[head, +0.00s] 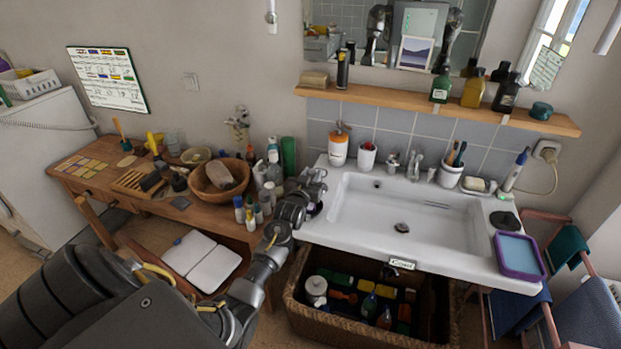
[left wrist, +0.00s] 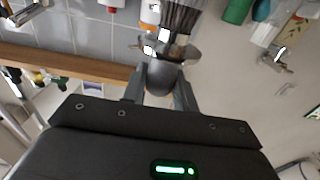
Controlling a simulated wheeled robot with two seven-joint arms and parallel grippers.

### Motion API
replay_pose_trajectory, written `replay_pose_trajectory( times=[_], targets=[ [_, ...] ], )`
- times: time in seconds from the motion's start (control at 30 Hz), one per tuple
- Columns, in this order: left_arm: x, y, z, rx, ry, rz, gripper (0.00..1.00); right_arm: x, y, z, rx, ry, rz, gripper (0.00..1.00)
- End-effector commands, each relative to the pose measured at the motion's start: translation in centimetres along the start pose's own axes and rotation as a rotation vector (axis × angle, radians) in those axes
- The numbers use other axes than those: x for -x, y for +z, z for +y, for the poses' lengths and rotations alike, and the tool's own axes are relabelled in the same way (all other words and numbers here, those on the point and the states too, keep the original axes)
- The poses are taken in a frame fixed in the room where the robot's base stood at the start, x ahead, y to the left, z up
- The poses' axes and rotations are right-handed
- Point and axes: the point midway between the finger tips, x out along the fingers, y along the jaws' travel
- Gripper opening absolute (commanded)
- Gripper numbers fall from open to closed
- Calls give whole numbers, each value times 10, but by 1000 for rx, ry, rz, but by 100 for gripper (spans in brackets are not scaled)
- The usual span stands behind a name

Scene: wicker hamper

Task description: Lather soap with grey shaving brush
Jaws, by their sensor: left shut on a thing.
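My left gripper (head: 313,190) is at the left end of the white sink, between it and the wooden side table. In the left wrist view its two fingers (left wrist: 160,92) are shut on the rounded grey handle of the shaving brush (left wrist: 161,76). The brush's dark bristles fan out away from the fingers. A shiny metal part shows around the base of the bristles; I cannot tell whether it belongs to the brush. In the head view the brush is mostly hidden at the gripper. A pale soap bar (head: 474,183) lies in a dish on the sink's right rim. My right gripper is out of view.
The sink (head: 455,232) has an orange-white dispenser (head: 338,148) and cups along its back rim. Bottles and a wooden bowl (head: 207,194) crowd the side table at left. A wicker hamper (head: 340,325) stands below. A wooden shelf (head: 420,106) runs above.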

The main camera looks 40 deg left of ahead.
Motion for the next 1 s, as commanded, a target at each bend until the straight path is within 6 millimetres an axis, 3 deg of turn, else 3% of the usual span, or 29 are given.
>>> replay_pose_trajectory(
  times=[0.33, 1.0],
  targets=[
    [2, 0, 0, 0, 0, -2, 5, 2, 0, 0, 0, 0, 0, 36],
    [28, 2, 1, 0, 1, -2, 5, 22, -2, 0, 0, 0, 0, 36]
  ],
)
